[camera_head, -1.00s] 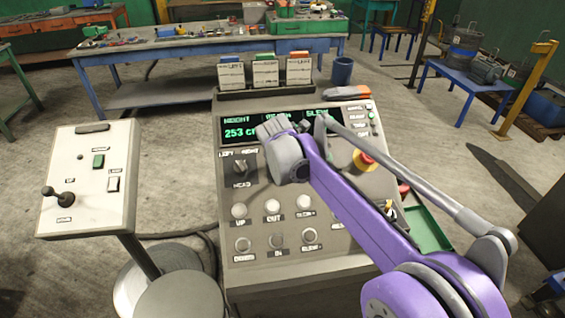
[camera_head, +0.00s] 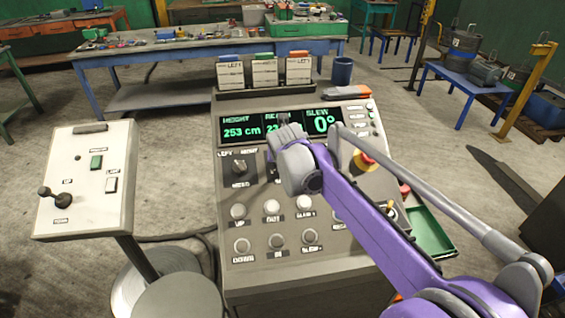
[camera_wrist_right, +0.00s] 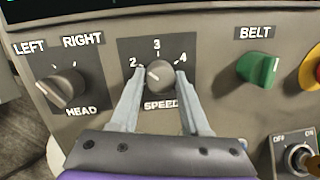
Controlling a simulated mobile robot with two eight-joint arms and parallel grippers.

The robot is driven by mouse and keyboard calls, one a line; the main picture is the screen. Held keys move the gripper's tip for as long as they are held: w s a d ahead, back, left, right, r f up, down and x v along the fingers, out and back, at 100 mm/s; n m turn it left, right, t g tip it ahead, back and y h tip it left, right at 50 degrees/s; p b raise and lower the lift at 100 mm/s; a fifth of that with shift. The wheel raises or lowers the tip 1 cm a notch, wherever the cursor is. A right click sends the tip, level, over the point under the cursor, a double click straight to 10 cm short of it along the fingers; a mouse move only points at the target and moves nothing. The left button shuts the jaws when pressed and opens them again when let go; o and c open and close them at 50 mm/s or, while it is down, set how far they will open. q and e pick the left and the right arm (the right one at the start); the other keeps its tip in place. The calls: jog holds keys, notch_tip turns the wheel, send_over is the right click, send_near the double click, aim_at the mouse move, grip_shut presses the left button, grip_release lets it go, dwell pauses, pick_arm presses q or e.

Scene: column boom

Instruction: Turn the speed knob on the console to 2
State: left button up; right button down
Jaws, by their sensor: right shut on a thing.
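The grey speed knob (camera_wrist_right: 159,74) sits on the console (camera_wrist_right: 215,100) under the marks 2, 3 and 4 in the right wrist view. My right gripper (camera_wrist_right: 161,78) is shut on it, one finger on each side. I cannot tell for sure which mark its pointer faces. In the head view my right wrist and purple arm (camera_head: 365,220) reach over the console (camera_head: 228,205) and hide the knob and fingertips. My left gripper is not in view.
The head knob (camera_wrist_right: 67,88) is left of the speed knob; the green belt knob (camera_wrist_right: 259,70) and a key switch (camera_wrist_right: 297,157) are right. The display (camera_head: 240,130) reads height 253 cm and slew 0°. A red stop button (camera_head: 366,160) is beside my arm. A joystick box (camera_head: 90,180) stands left.

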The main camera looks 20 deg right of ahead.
jog(key=shift+n, duration=1.2)
jog(key=shift+c, duration=1.9)
grip_release()
jog(key=v, duration=1.1)
jog(key=shift+d, duration=0.2)
jog(key=shift+s+f, duration=0.1)
jog(key=shift+f, duration=0.05)
